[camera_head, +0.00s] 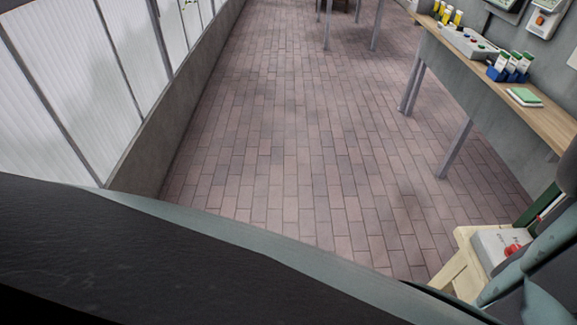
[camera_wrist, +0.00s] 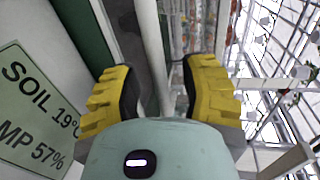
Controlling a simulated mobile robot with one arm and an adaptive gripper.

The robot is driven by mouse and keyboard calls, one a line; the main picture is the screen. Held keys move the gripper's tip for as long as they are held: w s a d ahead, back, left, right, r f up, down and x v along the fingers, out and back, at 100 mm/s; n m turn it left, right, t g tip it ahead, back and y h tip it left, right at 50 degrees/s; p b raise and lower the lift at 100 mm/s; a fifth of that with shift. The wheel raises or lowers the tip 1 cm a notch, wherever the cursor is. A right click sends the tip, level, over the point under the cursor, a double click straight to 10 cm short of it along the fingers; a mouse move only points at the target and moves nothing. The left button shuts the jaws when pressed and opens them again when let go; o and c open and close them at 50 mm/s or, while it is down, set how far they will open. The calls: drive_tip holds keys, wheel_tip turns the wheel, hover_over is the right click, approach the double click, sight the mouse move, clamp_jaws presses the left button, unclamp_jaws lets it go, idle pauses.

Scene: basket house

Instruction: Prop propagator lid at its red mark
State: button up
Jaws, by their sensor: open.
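I cannot make out the propagator lid or its red mark in either view. My gripper (camera_wrist: 157,72) shows in the wrist view with its two yellow ridged fingers spread wide apart. A pale upright bar (camera_wrist: 152,45) shows in the gap between the fingers; I cannot tell how far beyond them it is. Nothing is seen held. The gripper's fingers do not show in the head view.
A wooden bench (camera_head: 477,68) along the right wall carries bottles, a blue rack (camera_head: 507,72) and a green pad (camera_head: 524,97). A cream stand (camera_head: 464,268) holds a red-button box (camera_head: 493,247).

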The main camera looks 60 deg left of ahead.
drive_tip(key=shift+w+d+f, duration=0.1)
drive_tip(key=shift+w+d, duration=0.1)
drive_tip(key=shift+w, duration=0.2)
clamp_jaws()
idle(0.5)
